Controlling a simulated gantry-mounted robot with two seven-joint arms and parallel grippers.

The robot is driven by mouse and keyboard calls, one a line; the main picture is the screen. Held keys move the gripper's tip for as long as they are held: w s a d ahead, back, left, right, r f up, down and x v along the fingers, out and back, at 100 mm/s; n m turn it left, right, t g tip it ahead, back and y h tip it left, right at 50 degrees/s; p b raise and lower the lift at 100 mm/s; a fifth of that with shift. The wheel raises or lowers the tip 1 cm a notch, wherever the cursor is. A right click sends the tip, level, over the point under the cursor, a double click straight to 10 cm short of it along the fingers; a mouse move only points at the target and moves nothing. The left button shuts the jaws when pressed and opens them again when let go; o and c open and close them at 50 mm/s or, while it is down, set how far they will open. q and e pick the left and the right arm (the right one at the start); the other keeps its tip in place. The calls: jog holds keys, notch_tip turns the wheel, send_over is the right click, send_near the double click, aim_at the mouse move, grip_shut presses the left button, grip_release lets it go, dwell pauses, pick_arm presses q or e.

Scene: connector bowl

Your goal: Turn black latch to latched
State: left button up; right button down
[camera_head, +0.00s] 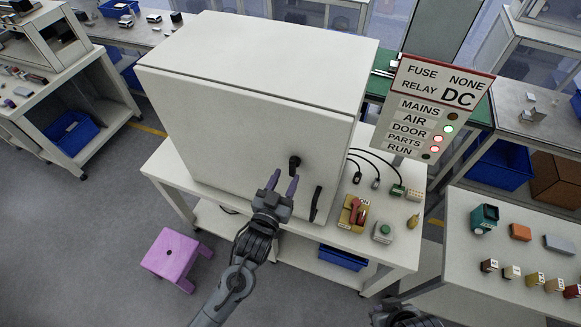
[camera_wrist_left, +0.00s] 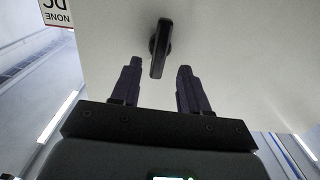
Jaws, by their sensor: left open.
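The black latch (camera_head: 294,163) is a small knob with a short lever on the front door of the large white cabinet (camera_head: 240,120). It also shows in the left wrist view (camera_wrist_left: 160,47), its lever pointing nearly straight along the gap between my fingers. My left gripper (camera_head: 282,182) is open and empty, its fingers pointing at the door just below the latch. In the left wrist view the latch lies just past the fingertips, roughly centred between them, and the fingers do not grip it. Only a dark part of my right arm shows at the bottom edge.
A black door handle (camera_head: 316,204) sits right of my left gripper. A red switch (camera_head: 353,212), a green button box (camera_head: 382,232) and cables stand on the table right of the cabinet. A status sign (camera_head: 433,105) stands behind. A pink stool (camera_head: 175,260) is on the floor.

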aim_at(291, 168)
pick_arm(q)
jog(key=shift+x, duration=2.05)
jog(key=c, duration=0.8)
